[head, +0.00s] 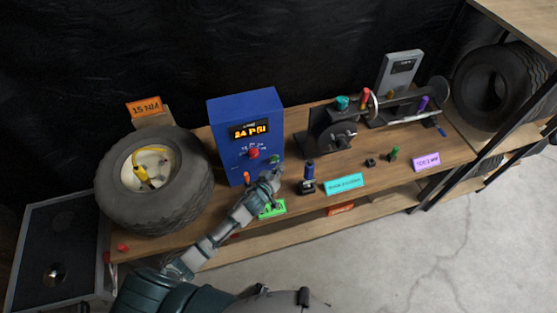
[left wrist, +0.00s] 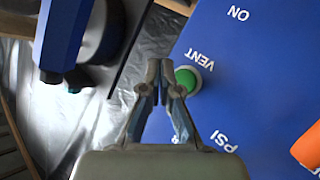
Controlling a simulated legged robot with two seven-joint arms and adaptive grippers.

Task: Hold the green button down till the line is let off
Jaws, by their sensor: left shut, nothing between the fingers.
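The blue control box (head: 232,125) stands on the bench with a lit orange display that seems to read 24 PSI. It has a red knob (head: 253,153) and a green button (head: 275,159) low on its right side. In the left wrist view the green button (left wrist: 187,79) sits in a pale collar beside the word VENT. My left gripper (head: 274,173) is shut and empty at the box's lower right. In the left wrist view its fingertips (left wrist: 160,70) appear just left of the button. I cannot tell whether they touch it. My right gripper is out of view.
A tyre (head: 150,180) with a yellow line inside its rim lies left of the box. A blue-topped device (head: 308,178) stands close to the gripper's right. A dark machine (head: 333,130) is farther right. Coloured label cards line the bench's front edge. Open floor lies in front.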

